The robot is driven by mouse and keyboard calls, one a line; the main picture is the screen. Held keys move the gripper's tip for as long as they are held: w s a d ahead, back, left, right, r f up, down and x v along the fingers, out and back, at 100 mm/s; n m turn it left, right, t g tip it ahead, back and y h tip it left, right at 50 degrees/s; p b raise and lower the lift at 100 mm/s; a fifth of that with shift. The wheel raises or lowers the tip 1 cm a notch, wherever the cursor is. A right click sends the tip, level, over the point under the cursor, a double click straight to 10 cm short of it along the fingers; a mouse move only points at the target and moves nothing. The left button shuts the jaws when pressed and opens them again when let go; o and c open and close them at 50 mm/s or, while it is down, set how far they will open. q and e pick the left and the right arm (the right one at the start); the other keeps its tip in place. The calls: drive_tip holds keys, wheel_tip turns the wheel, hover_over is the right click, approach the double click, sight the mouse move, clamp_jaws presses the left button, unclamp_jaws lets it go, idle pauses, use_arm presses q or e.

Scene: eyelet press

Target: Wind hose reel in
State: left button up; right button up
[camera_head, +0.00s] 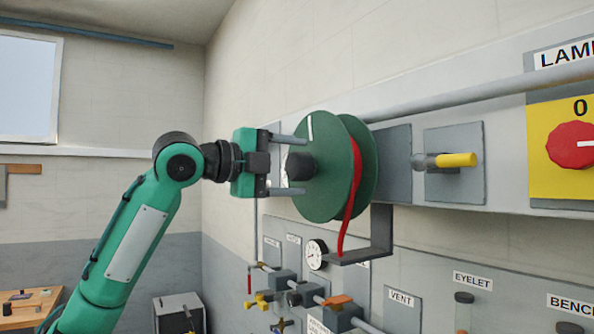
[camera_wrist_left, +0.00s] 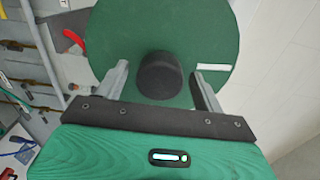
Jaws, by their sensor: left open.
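The hose reel (camera_head: 316,185) is a green disc-sided drum on the wall, with a white mark near the rim of its front disc. A red hose (camera_head: 350,210) runs between its discs and hangs down to a grey bracket (camera_head: 381,230). A black hub knob (camera_head: 300,166) sticks out of the front disc; it also shows in the left wrist view (camera_wrist_left: 163,75). My left gripper (camera_head: 291,164) is open, its fingers on either side of the knob and apart from it in the left wrist view (camera_wrist_left: 160,85). My right gripper is not in view.
A yellow-handled lever (camera_head: 455,160) and a red knob on a yellow plate (camera_head: 573,145) are to the right of the reel. Below are a gauge (camera_head: 315,254) and pipes with valves (camera_head: 300,294). A pipe (camera_head: 480,91) runs along the wall above.

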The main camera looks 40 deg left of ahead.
use_arm(q)
drive_tip(key=b+v, duration=0.4)
drive_tip(key=v, duration=0.8)
drive_tip(key=shift+s+a, duration=0.2)
drive_tip(key=shift+f, duration=0.1)
